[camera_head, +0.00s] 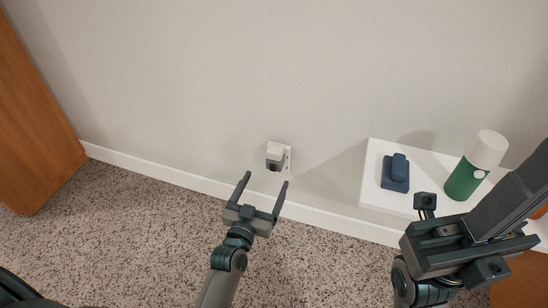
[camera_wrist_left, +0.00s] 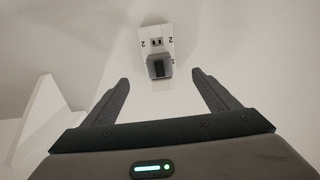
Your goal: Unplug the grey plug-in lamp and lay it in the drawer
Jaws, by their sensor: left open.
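In the left wrist view the grey lamp (camera_wrist_left: 159,67) covers the lower part of the outlet plate (camera_wrist_left: 157,41). My left gripper (camera_head: 266,179) is open and empty, pointing at the wall just short of the lamp. In the left wrist view the lamp shows between and beyond its fingertips. My right gripper (camera_head: 478,240) is at the lower right, its jaws unclear. I cannot make out a drawer.
A white shelf or cabinet top (camera_head: 376,158) stands against the wall at right. It carries a blue object (camera_head: 395,175) and a green bottle with a white cap (camera_head: 474,165). A wooden piece of furniture (camera_head: 35,120) stands at left. The speckled carpet between is clear.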

